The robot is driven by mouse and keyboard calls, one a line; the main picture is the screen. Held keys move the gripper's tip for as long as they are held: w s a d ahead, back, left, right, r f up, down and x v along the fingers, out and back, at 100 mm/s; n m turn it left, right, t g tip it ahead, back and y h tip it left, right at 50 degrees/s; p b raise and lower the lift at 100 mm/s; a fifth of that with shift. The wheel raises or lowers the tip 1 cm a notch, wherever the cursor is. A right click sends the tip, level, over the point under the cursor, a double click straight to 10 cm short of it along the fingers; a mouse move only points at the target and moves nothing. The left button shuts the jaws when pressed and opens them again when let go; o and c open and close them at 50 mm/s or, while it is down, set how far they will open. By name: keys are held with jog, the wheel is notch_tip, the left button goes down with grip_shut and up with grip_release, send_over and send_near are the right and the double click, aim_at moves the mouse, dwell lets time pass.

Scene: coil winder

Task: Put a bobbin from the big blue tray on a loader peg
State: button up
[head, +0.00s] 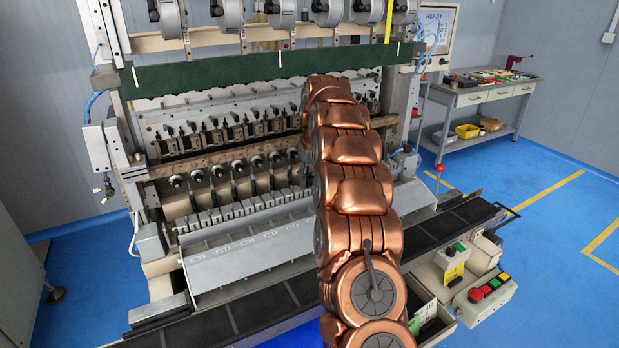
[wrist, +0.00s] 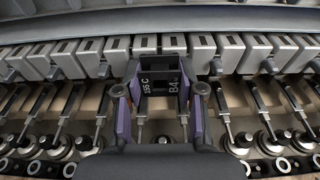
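In the wrist view, my gripper (wrist: 159,95) has its two purple-grey fingers closed on the sides of a dark bobbin (wrist: 160,78). Pale lettering, partly "155 C", shows on the bobbin. The bobbin is held in front of a row of grey blocks (wrist: 228,52), with metal rods and round spindle ends (wrist: 243,140) on the near side. I cannot tell which parts are the loader pegs, or whether the bobbin touches any. In the head view my copper-coloured arm hides the gripper and bobbin. A bright blue patch at the bottom edge may be the big blue tray (head: 290,331).
The coil winder (head: 240,115) fills the middle, with a grey sloping cover (head: 250,245) and a dark front rail (head: 455,222). A control box with coloured buttons (head: 487,290) stands front right. A workbench (head: 485,95) is at the back right, with open blue floor before it.

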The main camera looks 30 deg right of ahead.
jog(key=o, duration=0.5)
jog(key=shift+r, duration=0.1)
